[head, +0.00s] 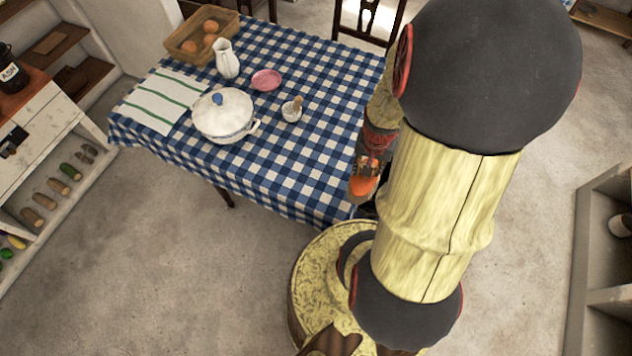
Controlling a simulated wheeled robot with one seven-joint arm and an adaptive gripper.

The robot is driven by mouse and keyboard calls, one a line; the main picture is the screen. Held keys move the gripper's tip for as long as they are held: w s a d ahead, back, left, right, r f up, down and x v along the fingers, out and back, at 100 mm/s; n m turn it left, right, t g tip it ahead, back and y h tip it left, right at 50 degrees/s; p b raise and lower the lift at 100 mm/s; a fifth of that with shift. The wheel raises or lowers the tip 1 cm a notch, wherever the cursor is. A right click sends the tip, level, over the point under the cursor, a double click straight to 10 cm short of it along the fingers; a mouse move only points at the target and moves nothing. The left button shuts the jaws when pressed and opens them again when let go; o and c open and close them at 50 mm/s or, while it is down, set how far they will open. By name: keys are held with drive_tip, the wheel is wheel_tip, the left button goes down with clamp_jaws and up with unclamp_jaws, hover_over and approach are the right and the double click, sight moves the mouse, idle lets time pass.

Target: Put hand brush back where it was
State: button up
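I cannot make out a hand brush for certain in the head view. My gripper (368,178) is at the right edge of the table with the blue-and-white checked cloth (310,165), partly hidden behind my own arm. An orange and grey shape shows at its end. I cannot tell whether this is part of the gripper or something held. Its fingers are not clear enough to show whether they are open or shut.
On the table are a wicker basket (179,47) with round brown items, a white jug (227,60), a pink plate (266,80), a lidded white tureen (223,118), a mortar (291,112) and a striped towel (166,101). Shelves (603,265) stand right. Floor (140,260) in front is clear.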

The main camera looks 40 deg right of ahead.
drive_tip(key=shift+w, duration=0.15)
drive_tip(key=shift+w+a+f+b, duration=0.2)
drive_tip(key=shift+w+f+b, duration=0.45)
drive_tip(key=shift+w+f, duration=1.6)
drive_tip(key=shift+w+a+f+b, duration=0.2)
drive_tip(key=shift+w+f+b, duration=0.4)
drive_tip(key=shift+w+f, duration=1.65)
drive_tip(key=shift+w+a+f+b, duration=0.2)
drive_tip(key=shift+w+f+b, duration=0.45)
drive_tip(key=shift+w+f, duration=1.55)
drive_tip(key=shift+w+r, duration=0.15)
drive_tip(key=shift+w, duration=0.05)
drive_tip(key=o, duration=1)
